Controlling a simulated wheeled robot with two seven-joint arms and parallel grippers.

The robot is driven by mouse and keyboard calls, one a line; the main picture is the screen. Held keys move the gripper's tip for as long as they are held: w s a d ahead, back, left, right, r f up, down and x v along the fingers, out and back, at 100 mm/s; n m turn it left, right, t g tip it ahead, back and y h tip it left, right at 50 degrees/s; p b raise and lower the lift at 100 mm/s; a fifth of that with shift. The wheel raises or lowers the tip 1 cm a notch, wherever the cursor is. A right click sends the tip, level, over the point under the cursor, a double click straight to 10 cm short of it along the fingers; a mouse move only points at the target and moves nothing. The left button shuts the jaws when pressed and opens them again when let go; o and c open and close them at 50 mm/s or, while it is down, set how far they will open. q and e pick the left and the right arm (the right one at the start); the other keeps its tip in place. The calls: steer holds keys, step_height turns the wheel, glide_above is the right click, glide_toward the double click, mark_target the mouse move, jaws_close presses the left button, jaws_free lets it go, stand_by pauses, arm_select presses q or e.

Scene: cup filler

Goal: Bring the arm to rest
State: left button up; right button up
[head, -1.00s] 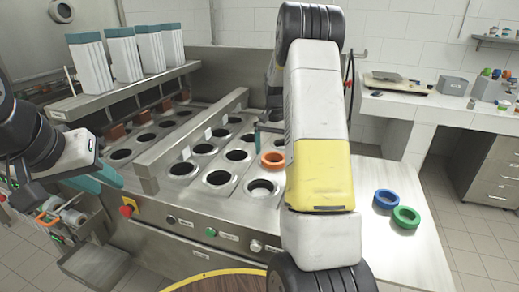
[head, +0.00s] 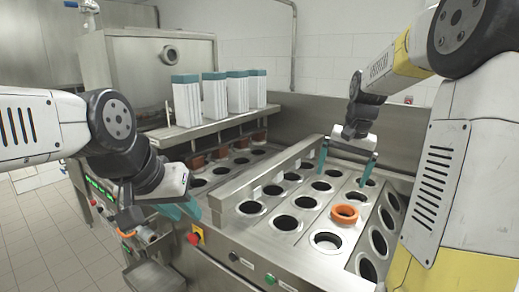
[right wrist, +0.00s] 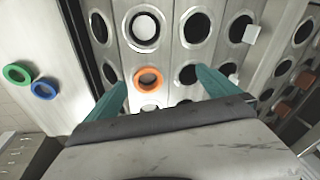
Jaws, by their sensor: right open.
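My right gripper (head: 345,167) is open and empty above the steel cup filler (head: 262,258), its teal fingers spread apart. In the right wrist view the fingers stand on either side of an orange ring (right wrist: 148,79), which lies on the filler plate below and apart from them. In the head view the orange ring (head: 345,213) sits around one of the holes, in front of the right gripper. My left gripper (head: 184,212) hangs at the filler's front left edge. Its teal fingers overlap in the view, so its opening is unclear.
White cup stacks with teal tops (head: 239,92) stand on the shelf behind. Brown cups (head: 197,161) sit in the back row. A raised steel bar (head: 262,167) crosses the plate.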

steer(key=s+a+r+n+t, duration=0.1)
steer(key=s+a, duration=0.2)
steer(key=s, duration=0.4)
steer(key=s+a+n+t+y, duration=0.1)
steer(key=s+a+n, duration=0.1)
steer(key=s, duration=0.5)
steer(key=s+a+r+n+t, duration=0.1)
steer(key=s+a+n+t, duration=0.1)
steer(key=s+a, duration=0.2)
steer(key=s, duration=0.3)
steer(key=shift+s+a+r, duration=0.25)
steer(key=shift+a+r, duration=0.05)
steer(key=shift+r, duration=0.05)
